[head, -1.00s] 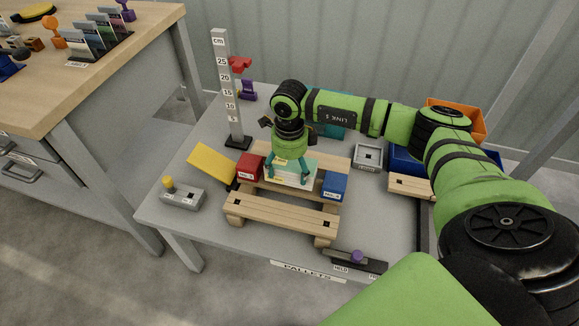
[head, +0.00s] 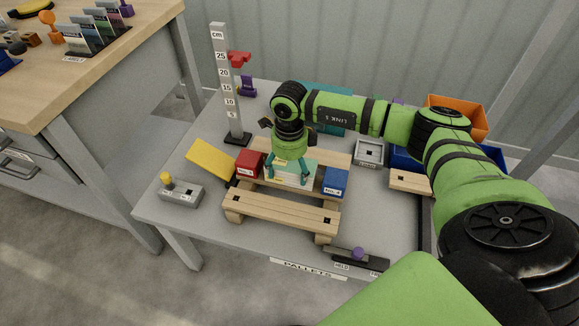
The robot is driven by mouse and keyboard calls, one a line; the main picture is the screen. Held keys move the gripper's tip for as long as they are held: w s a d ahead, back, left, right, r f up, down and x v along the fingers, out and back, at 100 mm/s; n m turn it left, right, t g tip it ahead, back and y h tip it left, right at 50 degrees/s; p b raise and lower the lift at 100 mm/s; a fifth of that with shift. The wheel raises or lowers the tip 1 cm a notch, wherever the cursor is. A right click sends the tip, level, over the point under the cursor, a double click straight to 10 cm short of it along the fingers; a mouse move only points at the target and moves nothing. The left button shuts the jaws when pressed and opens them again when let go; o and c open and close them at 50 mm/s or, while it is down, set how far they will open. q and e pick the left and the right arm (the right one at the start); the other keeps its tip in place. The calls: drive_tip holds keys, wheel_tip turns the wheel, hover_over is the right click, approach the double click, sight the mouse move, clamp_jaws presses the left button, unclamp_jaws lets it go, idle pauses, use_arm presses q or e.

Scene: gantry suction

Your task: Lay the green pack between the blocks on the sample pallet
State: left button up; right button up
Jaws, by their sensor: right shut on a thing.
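The sample pallet (head: 275,208) is a slatted wooden pallet on the grey table. A red block (head: 249,163) stands on its left part and a blue block (head: 335,181) on its right part. My right gripper (head: 290,170) points down between them, shut on the green pack (head: 289,175), a pale box with a green top. The pack sits between the two blocks, low at the pallet's slats; I cannot tell whether it touches them. My fingers hide part of its top. My left gripper is not in view.
A height post (head: 229,90) with a red pointer stands behind left. A yellow panel (head: 211,159) tilts left of the pallet. A small grey tray (head: 369,153), blue bin (head: 404,158) and orange bin (head: 458,117) are at right. A slider (head: 357,257) lies at the front edge.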

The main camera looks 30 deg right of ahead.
sight(290, 167)
drive_tip(key=o, duration=1.3)
wheel_tip(290, 167, up, 12)
